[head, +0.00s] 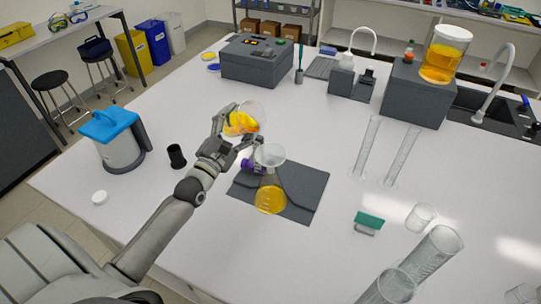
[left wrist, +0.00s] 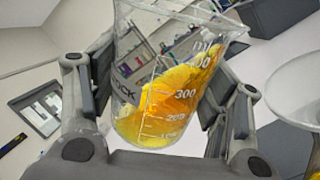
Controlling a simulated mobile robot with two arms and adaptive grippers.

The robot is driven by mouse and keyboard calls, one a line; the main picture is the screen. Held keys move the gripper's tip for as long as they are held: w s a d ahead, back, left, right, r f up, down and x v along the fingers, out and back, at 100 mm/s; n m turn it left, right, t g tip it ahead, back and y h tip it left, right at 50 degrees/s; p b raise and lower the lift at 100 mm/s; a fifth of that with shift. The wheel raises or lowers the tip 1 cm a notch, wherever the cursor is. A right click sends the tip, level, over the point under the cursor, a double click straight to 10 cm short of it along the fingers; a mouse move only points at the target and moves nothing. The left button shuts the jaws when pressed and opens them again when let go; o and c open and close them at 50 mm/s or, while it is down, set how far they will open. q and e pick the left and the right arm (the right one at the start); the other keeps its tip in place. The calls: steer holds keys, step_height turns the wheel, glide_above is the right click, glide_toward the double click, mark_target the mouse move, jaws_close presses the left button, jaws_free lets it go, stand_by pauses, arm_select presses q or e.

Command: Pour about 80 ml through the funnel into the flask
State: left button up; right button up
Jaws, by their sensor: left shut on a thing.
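My left gripper (head: 236,128) is shut on a clear beaker (head: 258,112) of orange-yellow liquid, marked STOCK. In the left wrist view the beaker (left wrist: 150,95) stands between both fingers, its liquid slanting across the scale marks. The beaker is tilted and held up to the upper left of the funnel (head: 270,154). No stream shows between them. The funnel sits over the flask (head: 270,197), which holds yellow liquid in its lower part; the funnel's rim also shows in the left wrist view (left wrist: 292,92). A purple part (head: 250,165) is beside the flask's neck. My right gripper is out of view.
The flask stands on a dark mat (head: 308,200). Glass cylinders (head: 368,147) stand to the right, with a green-topped block (head: 369,221) and a small beaker (head: 421,217) nearer. A black cup (head: 177,156) and blue-lidded container (head: 115,140) are at left.

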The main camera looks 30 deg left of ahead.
arm_select(q)
steer(key=shift+f+m+b, duration=0.1)
steer(key=shift+m+b, duration=0.3)
steer(key=shift+d+f+m+h+b, duration=0.1)
steer(key=shift+f+m+h+b, duration=0.65)
steer(key=shift+b, duration=0.7)
steer(key=shift+s+d, duration=0.15)
steer(key=shift+s, duration=0.05)
steer(key=shift+d+f+m, duration=0.1)
steer(key=shift+m, duration=0.25)
steer(key=shift+r+m+t+b, duration=0.3)
steer(key=shift+m+b, duration=0.15)
steer(key=shift+m, duration=0.15)
stand_by(1.2)
steer(key=shift+s+d+r+m+h, duration=0.1)
steer(key=shift+d+r+m+h, duration=0.2)
steer(key=shift+m, duration=0.2)
stand_by(1.3)
steer(key=shift+f, duration=0.1)
